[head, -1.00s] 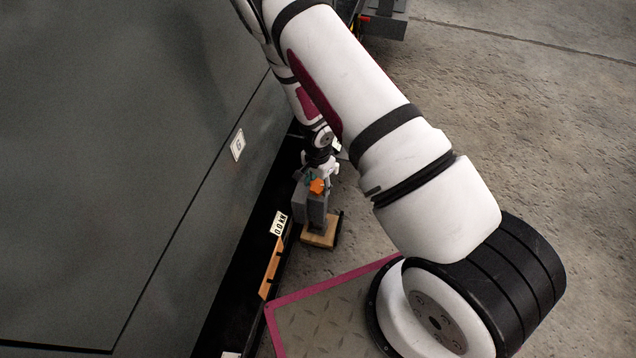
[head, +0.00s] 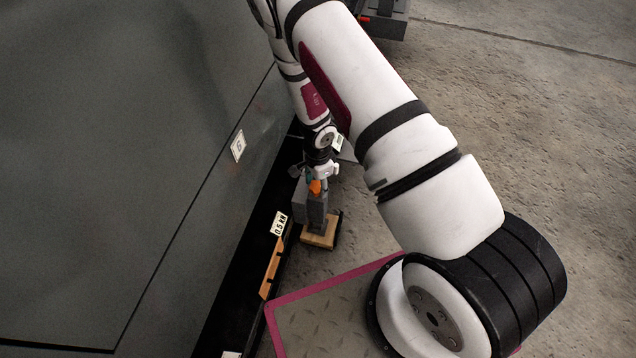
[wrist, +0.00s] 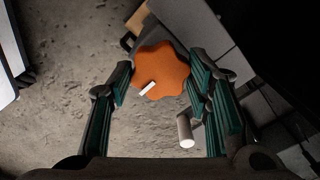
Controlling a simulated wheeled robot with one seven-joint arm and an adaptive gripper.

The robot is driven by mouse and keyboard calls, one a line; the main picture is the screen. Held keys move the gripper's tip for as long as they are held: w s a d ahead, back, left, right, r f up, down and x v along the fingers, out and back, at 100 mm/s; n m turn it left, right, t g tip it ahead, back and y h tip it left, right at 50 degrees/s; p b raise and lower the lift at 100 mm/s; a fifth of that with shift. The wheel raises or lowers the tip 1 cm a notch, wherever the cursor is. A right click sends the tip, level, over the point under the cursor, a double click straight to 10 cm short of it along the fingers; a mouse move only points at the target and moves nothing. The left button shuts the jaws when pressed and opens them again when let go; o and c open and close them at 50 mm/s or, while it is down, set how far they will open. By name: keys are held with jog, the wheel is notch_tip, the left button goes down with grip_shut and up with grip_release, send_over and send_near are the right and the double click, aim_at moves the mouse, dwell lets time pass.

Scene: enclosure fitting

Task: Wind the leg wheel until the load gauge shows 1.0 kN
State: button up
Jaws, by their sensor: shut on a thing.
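The orange lobed leg wheel (wrist: 162,70) with a white mark sits between the teal-padded fingers of my gripper (wrist: 158,84) in the wrist view. My gripper (head: 317,174) is shut on it. In the head view the wheel (head: 315,187) shows only partly below the gripper, at the top of the grey leg (head: 310,207). The leg stands over a wooden block (head: 319,236). The load gauge (head: 280,223), a white plate on the dark enclosure base, reads 0.5 kN.
The large grey enclosure wall (head: 110,150) fills the left, with a small white label (head: 238,146). A wooden strip (head: 271,268) lies along its base. A grey cylindrical peg (wrist: 185,132) shows near the right finger. Concrete floor (head: 540,130) on the right is clear.

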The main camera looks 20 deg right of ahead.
aim_at(318, 186)
jog(key=o, duration=1.2)
jog(key=shift+c, duration=0.2)
jog(key=shift+r, duration=0.15)
notch_tip(318, 186, up, 12)
